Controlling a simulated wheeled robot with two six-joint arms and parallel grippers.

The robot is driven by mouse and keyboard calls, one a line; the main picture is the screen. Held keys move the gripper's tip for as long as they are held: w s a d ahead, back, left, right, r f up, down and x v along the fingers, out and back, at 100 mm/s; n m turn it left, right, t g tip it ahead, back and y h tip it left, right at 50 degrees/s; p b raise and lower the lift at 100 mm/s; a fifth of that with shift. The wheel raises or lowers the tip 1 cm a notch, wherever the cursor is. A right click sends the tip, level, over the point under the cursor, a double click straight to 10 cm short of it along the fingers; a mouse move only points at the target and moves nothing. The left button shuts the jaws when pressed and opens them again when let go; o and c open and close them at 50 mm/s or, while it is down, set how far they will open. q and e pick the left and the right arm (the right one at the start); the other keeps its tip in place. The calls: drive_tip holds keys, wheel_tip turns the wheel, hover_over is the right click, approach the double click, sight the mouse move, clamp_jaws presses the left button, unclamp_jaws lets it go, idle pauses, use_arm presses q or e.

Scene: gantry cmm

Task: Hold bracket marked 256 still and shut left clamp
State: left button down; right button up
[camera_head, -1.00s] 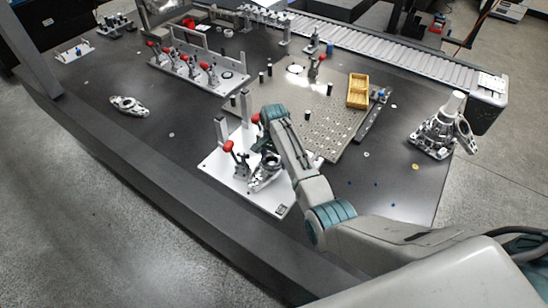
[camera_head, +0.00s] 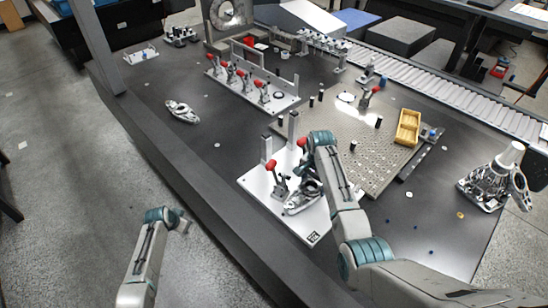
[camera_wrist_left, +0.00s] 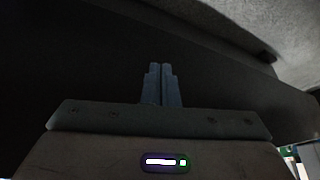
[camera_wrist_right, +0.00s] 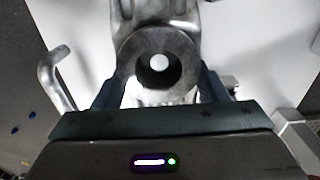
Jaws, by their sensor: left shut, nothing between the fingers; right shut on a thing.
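The metal bracket (camera_head: 303,197) sits on a white fixture plate (camera_head: 262,184) near the table's front edge. No number can be read on it. My right gripper (camera_wrist_right: 158,85) is shut on the bracket, with its fingers on both sides of the round bored end (camera_wrist_right: 158,62) in the right wrist view. A toggle clamp with a red handle (camera_head: 271,165) stands left of the bracket. A second red handle (camera_head: 301,142) shows beside my right arm, which partly hides it. My left gripper (camera_wrist_left: 161,68) is shut and empty, low outside the table's front edge.
A second fixture (camera_head: 262,102) with several red-handled clamps stands behind. A perforated plate (camera_head: 375,170) carries a yellow bin (camera_head: 408,127). A loose bracket (camera_head: 182,111) lies at left and a metal part (camera_head: 487,186) stands at right. The table's front edge (camera_head: 215,200) lies between my left arm and the fixture.

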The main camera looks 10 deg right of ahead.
use_arm(q)
drive_tip(key=w+d+r+m+t+h, duration=0.1)
drive_tip(key=w+r+m, duration=0.1)
drive_tip(key=w+r, duration=0.65)
drive_tip(key=w+d+r+m+t+h, duration=0.15)
drive_tip(key=w+r, duration=0.35)
drive_tip(key=r, duration=0.7)
drive_tip(key=w+d+r+m, duration=0.1)
drive_tip(key=w+d+r, duration=0.1)
drive_tip(key=r, duration=0.4)
drive_tip(key=w+d+r+m, duration=0.1)
drive_tip(key=d+r+m, duration=0.1)
drive_tip(key=r, duration=0.5)
wheel_tip(320, 180, up, 5)
drive_tip(key=m+g, duration=1.1)
drive_tip(key=m, duration=0.2)
hover_over(274, 165)
drive_tip(key=x, duration=0.9)
drive_tip(key=shift+w+a+f, duration=0.1)
drive_tip(key=shift+w+f, duration=0.05)
drive_tip(key=shift+w, duration=0.05)
drive_tip(key=shift+w+a+f, duration=0.7)
drive_tip(key=shift+a, duration=0.2)
drive_tip(key=shift+w+a+f, duration=0.3)
drive_tip(key=shift+a+f, duration=0.1)
drive_tip(key=shift+f, duration=0.05)
